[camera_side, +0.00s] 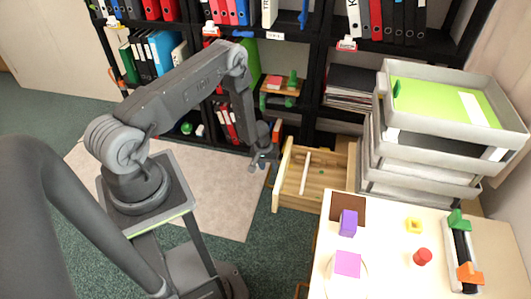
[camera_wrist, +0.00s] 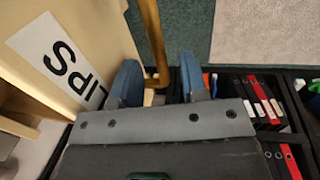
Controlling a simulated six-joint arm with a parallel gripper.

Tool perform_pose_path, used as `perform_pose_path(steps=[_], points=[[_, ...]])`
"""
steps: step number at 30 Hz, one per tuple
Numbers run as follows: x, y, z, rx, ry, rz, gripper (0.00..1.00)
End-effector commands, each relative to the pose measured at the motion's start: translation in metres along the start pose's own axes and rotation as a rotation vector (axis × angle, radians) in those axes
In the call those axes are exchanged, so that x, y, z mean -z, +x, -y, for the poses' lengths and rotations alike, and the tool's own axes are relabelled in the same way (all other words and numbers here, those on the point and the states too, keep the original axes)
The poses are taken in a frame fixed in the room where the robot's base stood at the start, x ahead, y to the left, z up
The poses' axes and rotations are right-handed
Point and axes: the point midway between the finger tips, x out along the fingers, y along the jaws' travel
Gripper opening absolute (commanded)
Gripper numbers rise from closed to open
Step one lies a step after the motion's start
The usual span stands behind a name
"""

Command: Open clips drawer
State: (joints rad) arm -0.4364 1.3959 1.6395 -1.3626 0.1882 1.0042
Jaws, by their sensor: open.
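The light wooden clips drawer (camera_side: 318,190) stands pulled out of its cabinet in the side view, its inside showing with a pale divider. Its front panel faces my gripper (camera_side: 262,160), at the left. In the wrist view the drawer front (camera_wrist: 105,25) fills the upper left, with a white label (camera_wrist: 58,62) whose letters appear upside down and are partly hidden. A brass handle (camera_wrist: 154,40) runs down between the two blue fingers of my gripper (camera_wrist: 162,80). The fingers are open, one on each side of the handle; I cannot tell whether either touches it.
Black shelving with binders (camera_side: 160,52) stands behind. Grey stacked trays (camera_side: 440,150) stand right of the drawer. Carpet (camera_side: 215,200) left of the drawer is clear.

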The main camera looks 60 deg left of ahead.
Motion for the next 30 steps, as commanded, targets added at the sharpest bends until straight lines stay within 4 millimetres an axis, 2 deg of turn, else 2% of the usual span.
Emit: perform_pose_path(steps=[9,15,21,30], points=[[0.002,-0.070,0.000,-0.003,-0.001,-0.006,0.40],[0.001,-0.105,0.001,-0.001,-0.001,-0.004,0.40],[0.001,-0.123,0.000,-0.001,0.000,-0.003,0.40],[0.000,-0.127,0.000,0.000,-0.001,-0.001,0.40]])
